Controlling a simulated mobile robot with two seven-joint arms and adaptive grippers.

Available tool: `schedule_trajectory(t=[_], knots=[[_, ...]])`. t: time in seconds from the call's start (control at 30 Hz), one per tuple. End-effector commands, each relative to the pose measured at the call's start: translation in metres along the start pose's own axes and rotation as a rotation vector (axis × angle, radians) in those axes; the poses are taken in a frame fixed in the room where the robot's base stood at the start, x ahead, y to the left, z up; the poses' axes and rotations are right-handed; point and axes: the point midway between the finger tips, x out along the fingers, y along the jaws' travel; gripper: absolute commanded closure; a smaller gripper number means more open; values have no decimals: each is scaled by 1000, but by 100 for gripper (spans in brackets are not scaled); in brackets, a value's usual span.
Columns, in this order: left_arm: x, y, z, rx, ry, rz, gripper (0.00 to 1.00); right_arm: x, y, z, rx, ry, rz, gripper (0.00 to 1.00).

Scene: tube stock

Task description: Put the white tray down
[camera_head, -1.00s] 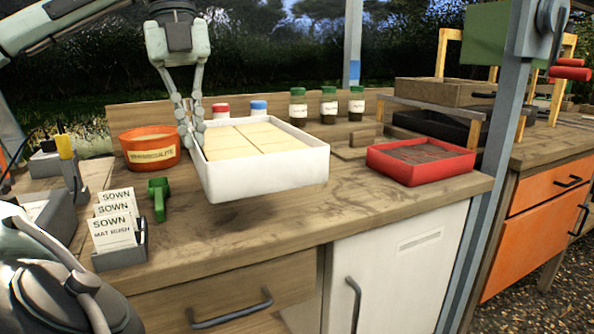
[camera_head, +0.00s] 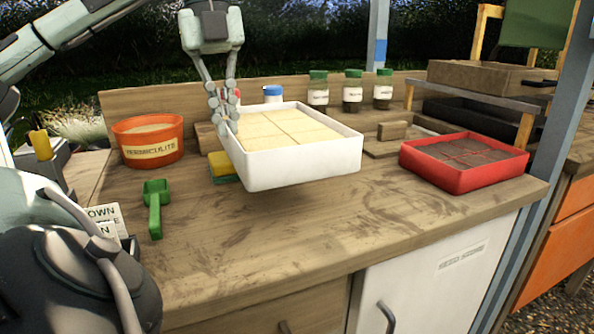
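The white tray (camera_head: 305,165), with pale square blocks or cells inside, is in the middle of the head view, over the wooden bench (camera_head: 330,240). It is held level, and a shadow below its front edge suggests a small gap above the bench top. My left gripper (camera_head: 226,122) comes down from above and is shut on the tray's left wall near its back corner. The fingertips are partly hidden by the wall.
A red tray (camera_head: 450,178) of dark soil stands to the right. An orange vermiculite tub (camera_head: 147,140), a yellow-green sponge (camera_head: 222,168) and a green scoop (camera_head: 155,207) are to the left. Lidded jars (camera_head: 352,92) stand behind. The bench front is clear.

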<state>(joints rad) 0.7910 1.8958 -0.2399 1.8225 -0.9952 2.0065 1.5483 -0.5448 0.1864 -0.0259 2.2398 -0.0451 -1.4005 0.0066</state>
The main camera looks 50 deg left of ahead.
Motion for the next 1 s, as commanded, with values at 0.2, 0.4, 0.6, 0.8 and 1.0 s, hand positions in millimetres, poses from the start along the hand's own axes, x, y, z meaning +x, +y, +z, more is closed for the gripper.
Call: schedule_trajectory(t=[0.2,0.4,0.6,0.8,1.0], knots=[[28,-45,-14,7,5,-1,100,36,-6,6,1,-27,-21,60],[52,-75,-21,4,4,-4,100,71,-16,18,4,-40,-45,60],[66,-79,-20,-2,-2,-2,100,74,-17,18,4,-34,-45,60],[88,-77,-17,-3,-3,-1,100,51,-11,10,1,-22,-28,60],[100,-77,-15,-2,-2,-3,100,31,-6,6,0,-18,-16,60]])
